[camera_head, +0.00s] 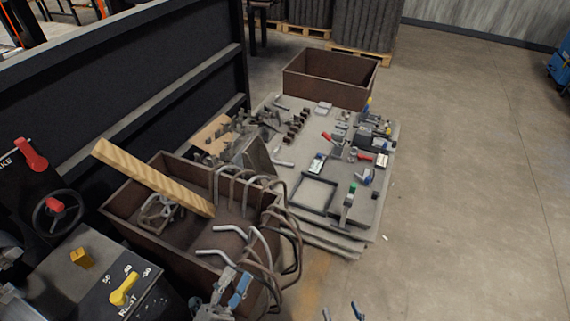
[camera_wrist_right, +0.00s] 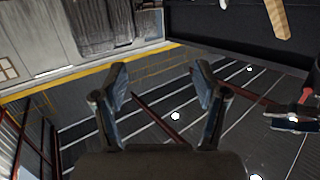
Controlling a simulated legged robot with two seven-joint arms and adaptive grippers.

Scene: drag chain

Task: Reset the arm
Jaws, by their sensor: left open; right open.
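My left gripper (camera_head: 232,289) is at the bottom middle of the head view, with blue-grey fingers. It is open, in front of the near brown crate and close to the bent metal hooks; I cannot tell whether it touches them. My right gripper (camera_head: 342,312) shows only its fingertips at the bottom edge, over bare floor, to the right of the left gripper. In the right wrist view, the right gripper (camera_wrist_right: 160,84) is open, its two fingers apart with nothing between them. Most of both arms is out of the head view.
A brown crate (camera_head: 118,203) holds a wooden plank (camera_head: 150,176) and bent metal hooks (camera_head: 262,238). A grey board (camera_head: 365,222) behind it carries clamps and small parts. An empty brown crate (camera_head: 325,88) stands farther back. A control panel (camera_head: 88,275) is at left. Floor at right is clear.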

